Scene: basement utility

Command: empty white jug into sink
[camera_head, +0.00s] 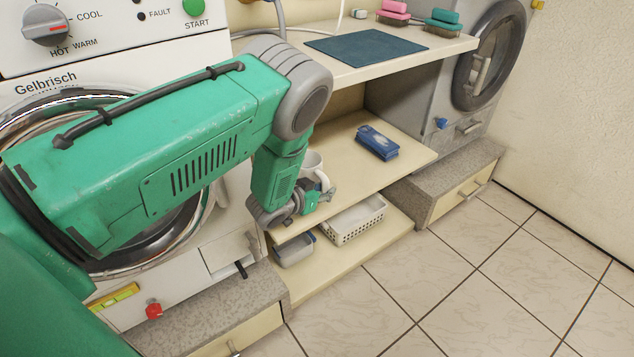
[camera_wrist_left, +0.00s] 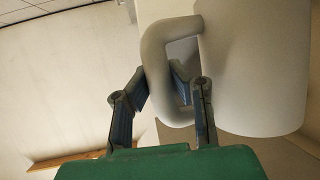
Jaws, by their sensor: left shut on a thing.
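The white jug (camera_head: 314,169) stands on the middle shelf, partly hidden behind my left gripper and forearm. My left gripper (camera_head: 312,204) is at the jug's handle, near the shelf's front left edge. In the left wrist view the fingers of the left gripper (camera_wrist_left: 163,88) are shut on the handle, one on each side of its bar. The jug's body (camera_wrist_left: 252,70) fills the right of that view. The inside of the jug cannot be seen. No sink shows in either view. My right gripper is not in view.
A blue pack (camera_head: 377,142) lies on the middle shelf (camera_head: 405,160). A white basket (camera_head: 354,220) and a grey container (camera_head: 294,250) are on the shelf below. A blue mat (camera_head: 366,47) and sponges (camera_head: 394,12) lie on the countertop. Washing machines stand left and right.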

